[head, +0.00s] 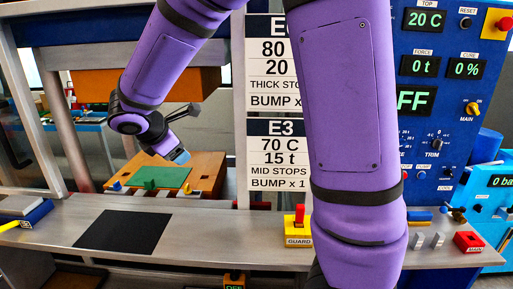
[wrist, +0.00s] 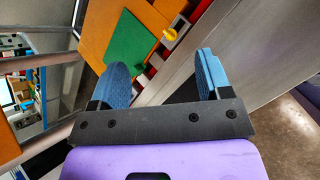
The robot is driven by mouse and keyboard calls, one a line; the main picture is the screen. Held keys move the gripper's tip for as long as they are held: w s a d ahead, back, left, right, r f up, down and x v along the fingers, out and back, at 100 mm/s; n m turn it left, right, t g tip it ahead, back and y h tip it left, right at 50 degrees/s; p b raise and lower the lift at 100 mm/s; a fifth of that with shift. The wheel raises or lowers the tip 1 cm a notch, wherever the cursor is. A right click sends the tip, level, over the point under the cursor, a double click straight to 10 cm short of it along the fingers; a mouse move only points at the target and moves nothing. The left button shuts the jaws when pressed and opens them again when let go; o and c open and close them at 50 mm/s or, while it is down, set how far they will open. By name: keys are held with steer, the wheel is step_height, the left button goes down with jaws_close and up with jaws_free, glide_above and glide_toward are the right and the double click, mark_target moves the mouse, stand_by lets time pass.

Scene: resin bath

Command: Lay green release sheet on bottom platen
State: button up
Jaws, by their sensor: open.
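The green release sheet (head: 160,177) lies flat on the orange bottom platen (head: 207,163) inside the press, in the head view. In the wrist view the green sheet (wrist: 130,50) lies on the orange platen (wrist: 93,47), ahead of the fingers. My gripper (head: 181,157) hangs just right of the sheet and above the platen, tilted downward. In the wrist view its two blue fingers (wrist: 160,75) are spread apart with nothing between them. The sheet and the fingers are apart.
A black mat (head: 123,231) lies on the grey front ledge (head: 215,235). Coloured stop levers stand along the platen's front edge. The orange upper platen (head: 110,86) hangs above. A yellow guard switch (head: 299,228) and a blue control panel (head: 440,120) are to the right.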

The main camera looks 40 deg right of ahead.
steer(key=s+d+r+m+y, duration=0.2)
steer(key=s+m, duration=0.6)
steer(key=s, duration=0.6)
steer(key=s+d+r+m+y, duration=0.1)
steer(key=s+r+m+y, duration=0.4)
steer(key=s+m, duration=0.4)
steer(key=s+r, duration=0.1)
steer(key=s, duration=0.3)
steer(key=shift+s+d+r+t, duration=0.15)
steer(key=shift+s+d+t, duration=0.2)
steer(key=shift+t, duration=0.05)
steer(key=shift+c, duration=0.4)
